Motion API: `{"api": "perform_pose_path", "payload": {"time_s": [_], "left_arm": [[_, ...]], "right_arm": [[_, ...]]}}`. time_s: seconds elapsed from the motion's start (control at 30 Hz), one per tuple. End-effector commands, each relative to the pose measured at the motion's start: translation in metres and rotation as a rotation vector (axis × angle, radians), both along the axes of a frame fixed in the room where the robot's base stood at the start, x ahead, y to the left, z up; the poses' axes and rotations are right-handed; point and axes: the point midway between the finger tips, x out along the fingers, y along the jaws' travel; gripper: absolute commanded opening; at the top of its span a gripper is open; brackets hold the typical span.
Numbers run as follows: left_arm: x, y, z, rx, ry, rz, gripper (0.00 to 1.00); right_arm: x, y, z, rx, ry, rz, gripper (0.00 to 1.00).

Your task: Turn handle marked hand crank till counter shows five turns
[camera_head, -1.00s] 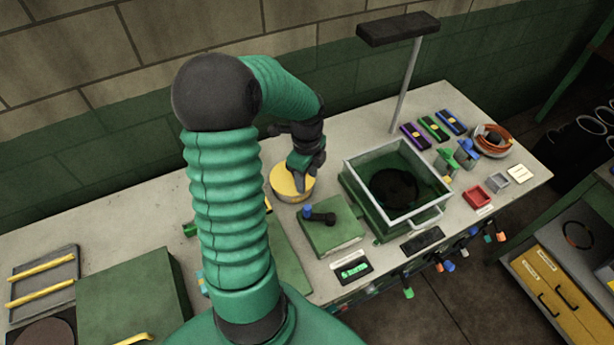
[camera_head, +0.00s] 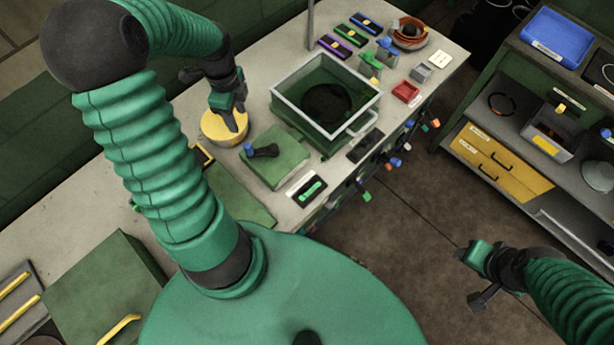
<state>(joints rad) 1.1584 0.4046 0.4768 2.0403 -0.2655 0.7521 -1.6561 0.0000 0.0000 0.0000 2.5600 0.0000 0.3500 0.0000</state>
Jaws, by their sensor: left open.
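A green box (camera_head: 285,168) on the bench carries a short black crank arm (camera_head: 264,152) with a blue knob (camera_head: 248,148) at its left end. Any marking on it is too small to read. In front of the box lies a small display (camera_head: 308,189) with a green lit panel, unreadable at this size. My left gripper (camera_head: 236,122) is open, pointing down over a round yellow-topped object (camera_head: 222,127), left of and behind the crank. I cannot tell whether it touches that object. My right gripper (camera_head: 470,277) hangs over the floor at the lower right, away from the bench.
A clear-walled box with a grey rim (camera_head: 285,92) stands right of the crank. Purple, green and blue blocks (camera_head: 350,36), a red tray (camera_head: 405,91) and a coil (camera_head: 409,32) lie behind. A shelf with yellow drawers (camera_head: 500,160) stands right, across open floor.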

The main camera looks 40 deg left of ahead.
Motion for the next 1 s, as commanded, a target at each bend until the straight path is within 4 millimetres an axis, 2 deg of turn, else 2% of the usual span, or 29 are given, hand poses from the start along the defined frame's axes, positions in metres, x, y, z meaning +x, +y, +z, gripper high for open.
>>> {"api": "perform_pose_path", "payload": {"time_s": [0.77,0.87,0.97,1.0], "left_arm": [[0.002,-0.003,-0.002,0.001,0.000,0.006,0.47],[0.011,-0.026,-0.015,0.013,-0.004,0.071,0.47],[0.026,-0.076,-0.037,0.033,-0.030,0.237,0.47],[0.030,-0.100,-0.046,0.038,-0.048,0.328,0.47]], "right_arm": [[0.000,0.000,-0.002,0.000,0.000,0.000,0.52],[0.000,0.000,-0.015,0.000,0.000,0.000,0.52],[0.000,0.000,-0.037,0.000,0.000,0.000,0.52],[0.000,0.000,-0.047,0.000,0.000,0.000,0.52]]}}
